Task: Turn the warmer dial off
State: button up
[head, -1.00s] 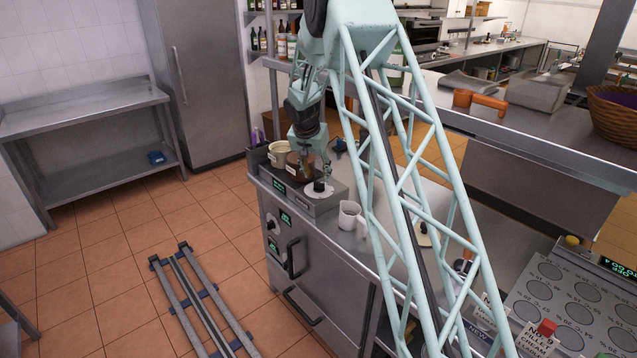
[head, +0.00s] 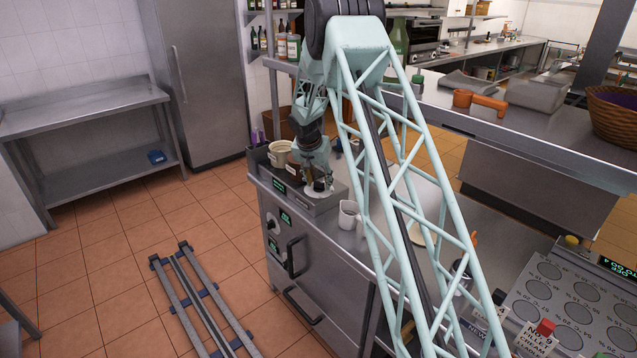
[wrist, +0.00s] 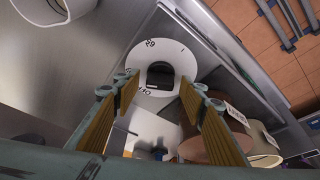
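The warmer dial (wrist: 158,52) is a white disc with dark printed marks and a black knob (wrist: 160,74) at its middle. In the head view the dial (head: 313,189) lies on the sloped grey top of the warmer (head: 325,206), partly hidden by my gripper (head: 320,182). In the wrist view my gripper (wrist: 160,84) is open, with one padded finger on each side of the knob. The knob appears between the fingertips, with gaps on both sides. I cannot tell how far above the disc the tips are.
Round pots (head: 279,153) sit in the warmer behind the dial. A white jug (head: 348,215) stands on the counter close to its right; it also shows at the wrist view's upper left (wrist: 55,12). Oven handles (head: 291,257) stick out below. The tiled floor at left holds rails (head: 190,290).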

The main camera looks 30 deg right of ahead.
jog(key=c, duration=0.9)
jog(key=shift+s+d+n+t+y+p, duration=0.1)
jog(key=shift+n+t+y+p, duration=0.2)
jog(key=shift+n+p, duration=0.7)
jog(key=shift+n+t+y+p, duration=0.1)
jog(key=shift+n+y+p, duration=0.3)
jog(key=shift+n+p, duration=0.6)
jog(key=shift+d+n+y, duration=0.1)
jog(key=shift+n+y, duration=0.2)
jog(key=shift+n, duration=0.8)
jog(key=shift+f+n+t+y+b, duration=0.1)
jog(key=shift+n+t+y+b, duration=0.25)
jog(key=shift+n+b, duration=0.95)
jog(key=n+y+b, duration=0.1)
jog(key=b, duration=0.3)
jog(key=shift+d+b, duration=0.1)
jog(key=shift+b, duration=0.3)
jog(key=shift+n+y+b, duration=0.35)
jog(key=shift+n+b, duration=0.75)
jog(key=shift+b, duration=1.4)
